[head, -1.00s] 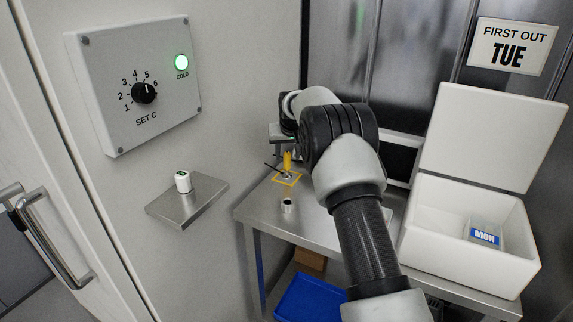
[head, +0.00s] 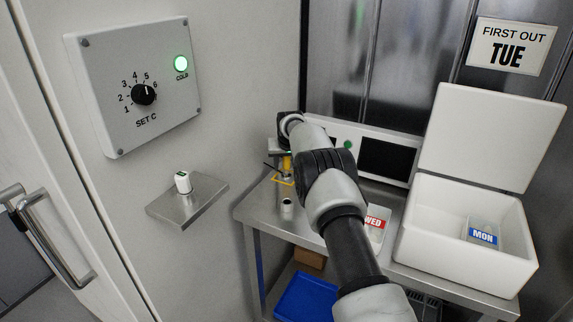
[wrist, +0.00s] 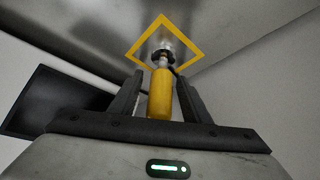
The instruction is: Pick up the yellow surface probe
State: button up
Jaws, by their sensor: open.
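The yellow surface probe (wrist: 160,95) stands upright in the wrist view, with a dark collar and metal tip at its far end. It stands over a yellow square outline (wrist: 134,52) on the steel table. My gripper (wrist: 159,80) is open, with one finger on each side of the probe's yellow handle. A small gap shows on each side. In the head view the probe (head: 287,163) is a small yellow shape, partly hidden by my gripper and arm.
A white instrument with a dark screen (head: 387,160) stands behind my arm. A WED pack (head: 375,222) and an open white box (head: 450,247) holding a MON pack (head: 482,236) are to the right.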

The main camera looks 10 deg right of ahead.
grip_shut()
jog(key=shift+r, duration=0.1)
